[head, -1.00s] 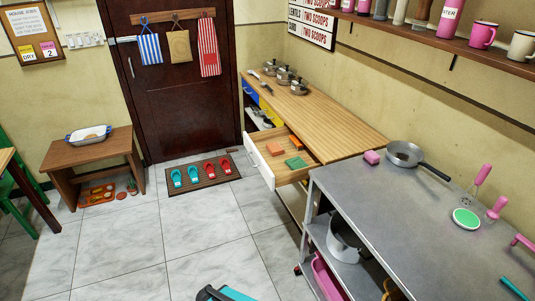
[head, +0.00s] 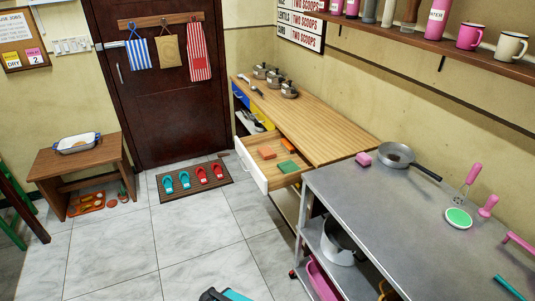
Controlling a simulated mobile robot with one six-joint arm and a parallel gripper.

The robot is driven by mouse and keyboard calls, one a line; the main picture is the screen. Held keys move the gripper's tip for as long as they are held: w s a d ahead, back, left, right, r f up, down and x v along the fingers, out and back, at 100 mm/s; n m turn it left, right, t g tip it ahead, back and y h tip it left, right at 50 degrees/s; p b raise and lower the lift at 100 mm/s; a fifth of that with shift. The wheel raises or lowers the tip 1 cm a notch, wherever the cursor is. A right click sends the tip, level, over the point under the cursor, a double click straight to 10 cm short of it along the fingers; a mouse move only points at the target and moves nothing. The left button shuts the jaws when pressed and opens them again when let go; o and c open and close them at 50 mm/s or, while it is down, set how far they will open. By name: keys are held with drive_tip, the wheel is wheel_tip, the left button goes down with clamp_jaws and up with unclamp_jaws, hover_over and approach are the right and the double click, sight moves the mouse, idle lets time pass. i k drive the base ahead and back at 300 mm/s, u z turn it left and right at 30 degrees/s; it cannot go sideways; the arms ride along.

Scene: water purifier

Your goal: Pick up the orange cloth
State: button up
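An open drawer (head: 251,168) sticks out from the wooden counter. A flat orange piece (head: 267,153), which looks like a folded cloth, lies in it toward the left. A second, darker orange piece (head: 288,146) lies behind it toward the right, and a green piece (head: 289,167) lies nearer the front. Which orange piece is the cloth is hard to tell at this size. A teal and black part of my own body shows at the bottom edge. My gripper's fingers are not in view.
Tiled floor (head: 190,240) left of the drawer is clear up to the slipper mat (head: 195,190).

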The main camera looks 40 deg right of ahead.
sight(266, 152)
drive_tip(key=i, duration=0.9)
drive_tip(key=u, duration=0.05)
